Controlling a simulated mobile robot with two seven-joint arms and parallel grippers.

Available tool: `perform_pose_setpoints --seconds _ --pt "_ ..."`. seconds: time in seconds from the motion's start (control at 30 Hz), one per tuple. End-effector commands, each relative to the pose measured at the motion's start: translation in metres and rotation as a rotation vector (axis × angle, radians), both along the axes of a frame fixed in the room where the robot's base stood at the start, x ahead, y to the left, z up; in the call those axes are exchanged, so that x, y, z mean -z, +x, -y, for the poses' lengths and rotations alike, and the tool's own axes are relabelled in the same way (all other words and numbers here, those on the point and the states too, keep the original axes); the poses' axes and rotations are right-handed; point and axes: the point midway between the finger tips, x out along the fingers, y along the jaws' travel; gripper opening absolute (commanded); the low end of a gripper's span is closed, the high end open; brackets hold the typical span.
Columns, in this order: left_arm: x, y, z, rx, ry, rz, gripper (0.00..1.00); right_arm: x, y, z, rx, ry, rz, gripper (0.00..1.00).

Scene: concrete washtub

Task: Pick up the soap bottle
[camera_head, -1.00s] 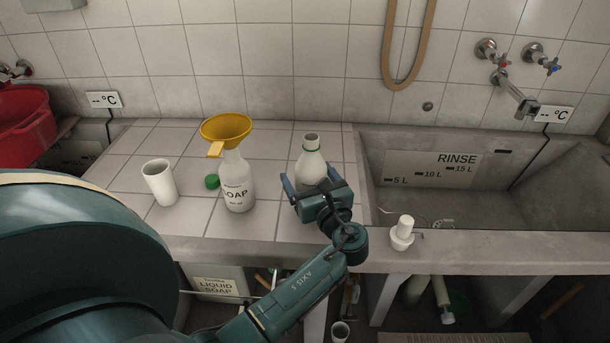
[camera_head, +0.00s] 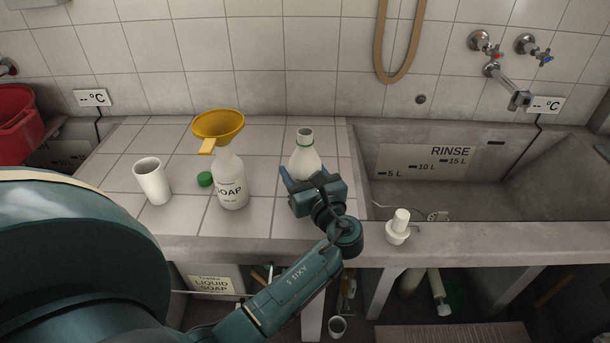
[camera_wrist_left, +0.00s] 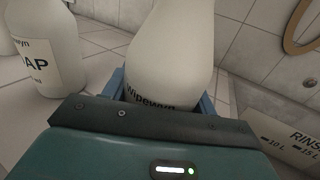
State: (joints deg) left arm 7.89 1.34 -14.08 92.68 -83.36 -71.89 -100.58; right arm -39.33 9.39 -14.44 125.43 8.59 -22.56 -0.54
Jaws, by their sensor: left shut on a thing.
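A white bottle with a green neck ring (camera_head: 305,156) stands upright on the tiled counter (camera_head: 265,215), near the basin. My left gripper (camera_head: 306,180) is shut on its body from the front, and hides its base. In the left wrist view the bottle (camera_wrist_left: 172,55) sits between the blue fingers, with part of a dark printed name showing low on it. My right gripper is not in view.
A white cup (camera_head: 152,181) and a green cap (camera_head: 205,179) are on the counter at the left. A white pump-like part (camera_head: 399,226) stands on the front ledge. The rinse basin (camera_head: 440,195) opens on the right. A hose (camera_head: 381,50) hangs behind.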

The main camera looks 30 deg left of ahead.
Motion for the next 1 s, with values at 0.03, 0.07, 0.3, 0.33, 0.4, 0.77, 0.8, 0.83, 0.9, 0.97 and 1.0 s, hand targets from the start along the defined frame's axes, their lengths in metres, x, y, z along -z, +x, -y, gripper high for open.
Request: perform_pose_setpoints --seconds 0.03,0.07,0.3,0.33,0.4,0.77,0.8,0.83,0.9,0.97,1.0 --pt "0.000 0.000 0.000 0.000 0.001 0.001 0.30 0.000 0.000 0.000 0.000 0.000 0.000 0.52" --pt "0.000 0.000 0.000 0.000 0.001 0.001 0.28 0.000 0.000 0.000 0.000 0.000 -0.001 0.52" --pt "-0.002 0.000 0.000 0.000 0.002 0.002 0.23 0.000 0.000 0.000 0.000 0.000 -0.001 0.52" --pt "-0.002 0.000 0.000 0.000 0.002 0.002 0.23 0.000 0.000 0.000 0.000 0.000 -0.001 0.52" --pt "-0.006 0.000 0.000 0.000 0.002 0.005 0.23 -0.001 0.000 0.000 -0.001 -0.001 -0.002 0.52" --pt "-0.073 0.000 -0.001 -0.002 0.000 0.009 0.23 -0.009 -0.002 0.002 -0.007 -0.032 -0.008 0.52" --pt "-0.080 0.000 -0.001 -0.002 0.001 0.008 0.23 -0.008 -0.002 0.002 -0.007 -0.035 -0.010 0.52" --pt "-0.084 0.000 -0.001 -0.002 0.000 0.007 0.23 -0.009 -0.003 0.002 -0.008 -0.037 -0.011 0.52" --pt "-0.092 0.000 -0.001 0.004 0.001 0.006 0.23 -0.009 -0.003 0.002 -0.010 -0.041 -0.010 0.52" --pt "-0.097 0.000 0.000 0.025 0.003 0.006 0.23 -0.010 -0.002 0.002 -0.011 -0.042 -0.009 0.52" --pt "-0.098 -0.001 0.000 0.053 0.004 0.004 0.23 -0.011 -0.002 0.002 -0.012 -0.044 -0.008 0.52"
